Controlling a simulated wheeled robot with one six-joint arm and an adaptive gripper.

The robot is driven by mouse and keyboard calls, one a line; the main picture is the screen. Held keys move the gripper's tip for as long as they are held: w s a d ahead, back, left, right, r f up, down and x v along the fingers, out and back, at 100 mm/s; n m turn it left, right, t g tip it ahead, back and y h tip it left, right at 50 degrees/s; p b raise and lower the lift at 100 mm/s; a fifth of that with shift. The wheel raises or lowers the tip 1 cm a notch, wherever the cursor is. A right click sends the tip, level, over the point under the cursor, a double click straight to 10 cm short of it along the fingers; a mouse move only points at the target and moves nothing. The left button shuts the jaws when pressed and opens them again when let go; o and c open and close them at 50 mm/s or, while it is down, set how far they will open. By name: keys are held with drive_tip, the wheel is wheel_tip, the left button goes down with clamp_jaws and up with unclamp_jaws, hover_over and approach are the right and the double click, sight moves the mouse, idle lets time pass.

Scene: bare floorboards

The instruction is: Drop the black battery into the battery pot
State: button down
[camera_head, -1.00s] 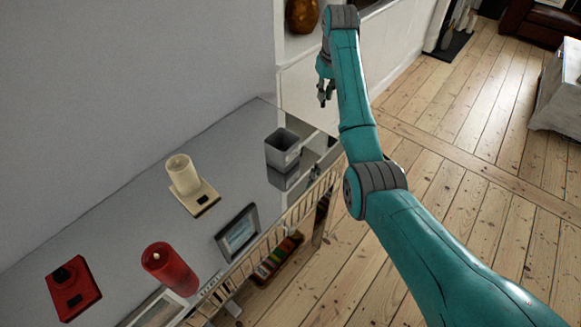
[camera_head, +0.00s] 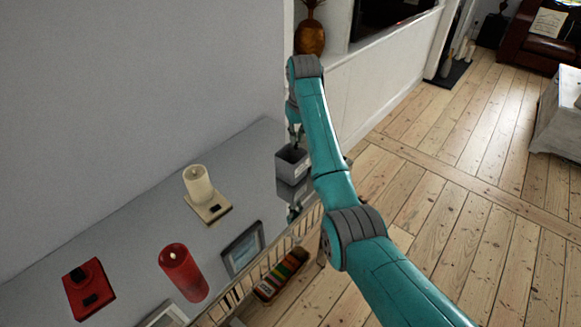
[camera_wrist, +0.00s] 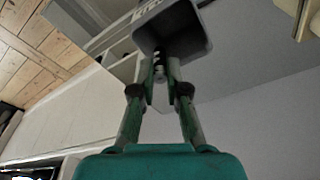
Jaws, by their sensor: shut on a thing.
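The battery pot (camera_head: 293,168) is a small grey square bin at the far right end of the grey-topped cabinet. In the wrist view the pot (camera_wrist: 185,32) stands just beyond my fingertips, with pale lettering on one side. My gripper (camera_head: 297,136) is at the pot's rim in the head view, partly hidden by my arm. In the wrist view my gripper (camera_wrist: 160,72) is shut on a small item, taken to be the black battery. The battery is hardly visible between the fingertips. I cannot tell whether it is inside the rim.
The cabinet top (camera_head: 235,160) also bears a cream candle (camera_head: 197,186) on a pale board, a red candle (camera_head: 182,272), a red block (camera_head: 88,288) and a picture frame (camera_head: 243,248). A wall borders its far side. Open floorboards (camera_head: 440,220) lie to the right.

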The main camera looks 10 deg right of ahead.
drive_tip(key=shift+f, duration=1.35)
drive_tip(key=c, duration=1.1)
unclamp_jaws()
drive_tip(key=shift+r, duration=0.15)
wheel_tip(320, 180, up, 7)
drive_tip(key=s, duration=0.1)
drive_tip(key=shift+d, duration=0.1)
